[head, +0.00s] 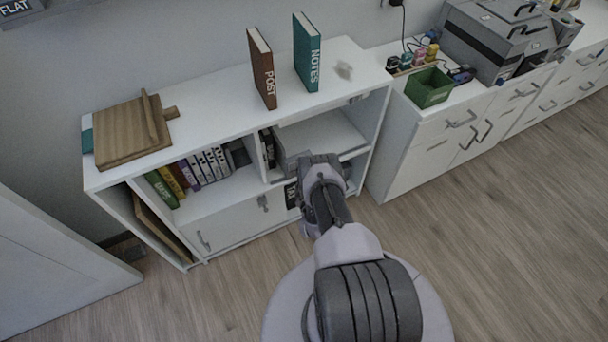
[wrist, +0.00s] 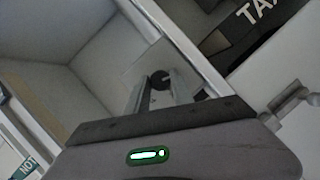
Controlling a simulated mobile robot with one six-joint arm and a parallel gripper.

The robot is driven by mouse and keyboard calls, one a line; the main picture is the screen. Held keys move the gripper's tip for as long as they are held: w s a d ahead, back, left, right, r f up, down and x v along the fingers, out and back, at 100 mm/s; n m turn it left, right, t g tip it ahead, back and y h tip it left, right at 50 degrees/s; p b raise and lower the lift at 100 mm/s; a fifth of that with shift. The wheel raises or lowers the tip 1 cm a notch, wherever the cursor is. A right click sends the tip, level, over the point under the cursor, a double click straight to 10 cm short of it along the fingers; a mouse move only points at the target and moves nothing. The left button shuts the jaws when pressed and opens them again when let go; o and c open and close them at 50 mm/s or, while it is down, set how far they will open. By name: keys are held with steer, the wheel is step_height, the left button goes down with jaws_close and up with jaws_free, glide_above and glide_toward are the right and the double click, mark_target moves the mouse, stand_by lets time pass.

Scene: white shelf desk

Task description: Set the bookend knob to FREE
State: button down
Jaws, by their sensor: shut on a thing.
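In the wrist view, a dark round knob (wrist: 160,79) sits on a light grey plate (wrist: 138,68), which looks like the bookend. My gripper (wrist: 160,86) has one finger on each side of the knob and is shut on it. No FREE marking or pointer can be read, so the knob's setting cannot be told. In the head view, my wrist (head: 322,170) is at the open right compartment of the white shelf desk (head: 210,105). It hides the fingertips and the knob there.
A dark binder lettered TAX (wrist: 235,35) is close by in the wrist view. Compartment walls surround my gripper. Several books (head: 195,165) stand in the left compartment.

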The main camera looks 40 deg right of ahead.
steer(key=shift+a+f+n+t+h+b, duration=0.15)
steer(key=shift+n+t+h+b, duration=0.3)
steer(key=shift+n, duration=0.95)
steer(key=shift+d+f+n+t+h+b, duration=0.2)
steer(key=shift+n+h+b, duration=0.45)
steer(key=shift+n, duration=0.75)
steer(key=shift+r, duration=0.1)
steer(key=c, duration=1.1)
jaws_free()
